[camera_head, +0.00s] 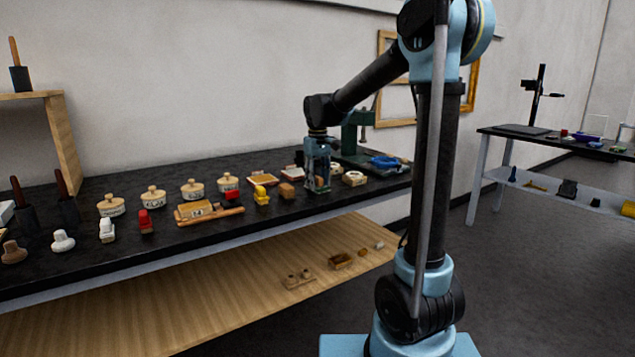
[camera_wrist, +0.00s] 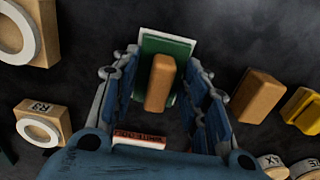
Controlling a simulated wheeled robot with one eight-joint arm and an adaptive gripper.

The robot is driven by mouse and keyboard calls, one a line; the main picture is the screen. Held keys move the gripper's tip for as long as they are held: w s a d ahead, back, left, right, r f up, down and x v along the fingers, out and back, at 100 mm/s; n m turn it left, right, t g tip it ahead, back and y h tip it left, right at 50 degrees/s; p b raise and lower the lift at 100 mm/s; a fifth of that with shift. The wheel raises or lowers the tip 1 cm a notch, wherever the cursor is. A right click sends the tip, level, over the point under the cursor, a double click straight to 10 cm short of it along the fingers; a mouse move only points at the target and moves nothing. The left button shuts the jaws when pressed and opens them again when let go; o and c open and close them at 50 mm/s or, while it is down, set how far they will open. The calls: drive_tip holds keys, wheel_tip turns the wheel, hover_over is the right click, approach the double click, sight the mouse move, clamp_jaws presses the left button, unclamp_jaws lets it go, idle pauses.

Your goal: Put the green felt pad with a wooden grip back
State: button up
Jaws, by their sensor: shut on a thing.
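The green felt pad (camera_wrist: 148,47) has a tan wooden grip (camera_wrist: 160,82) standing on it and a pale edge along one side. In the wrist view it lies between the two blue fingers of my gripper (camera_wrist: 162,74), which is shut on it. Exactly where the fingers touch it is hard to tell. In the head view my gripper (camera_head: 318,178) points down at the dark bench top (camera_head: 265,222), near its right part. The pad is mostly hidden there by the fingers. I cannot tell whether the pad touches the bench.
In the wrist view, ring-topped wooden blocks (camera_wrist: 40,122) lie left; a wooden block (camera_wrist: 257,95) and a yellow item (camera_wrist: 301,108) lie right. A red-and-white labelled item (camera_wrist: 139,140) is close below. In the head view, lidded pots (camera_head: 192,189) line the bench and a green press (camera_head: 352,138) stands behind.

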sight(318, 177)
drive_tip(key=o, duration=0.9)
drive_tip(key=shift+o, duration=0.2)
wheel_tip(318, 177, up, 12)
drive_tip(key=s+d+f+m+t, duration=0.1)
drive_tip(key=s+d+f+m, duration=0.1)
drive_tip(key=s+d+f, duration=0.4)
drive_tip(key=s+d+f+m, duration=0.1)
drive_tip(key=s+d+f, duration=0.1)
drive_tip(key=s+d, duration=0.7)
drive_tip(key=s+d+f+m, duration=0.1)
drive_tip(key=s+d+f, duration=0.2)
drive_tip(key=s+f, duration=0.5)
drive_tip(key=s+d+f+m+t, duration=0.1)
drive_tip(key=s+d+f+m, duration=0.1)
drive_tip(key=s+f, duration=0.6)
drive_tip(key=shift+s+d+f+m, duration=0.3)
drive_tip(key=shift+d+f, duration=0.25)
drive_tip(key=shift+f, duration=0.15)
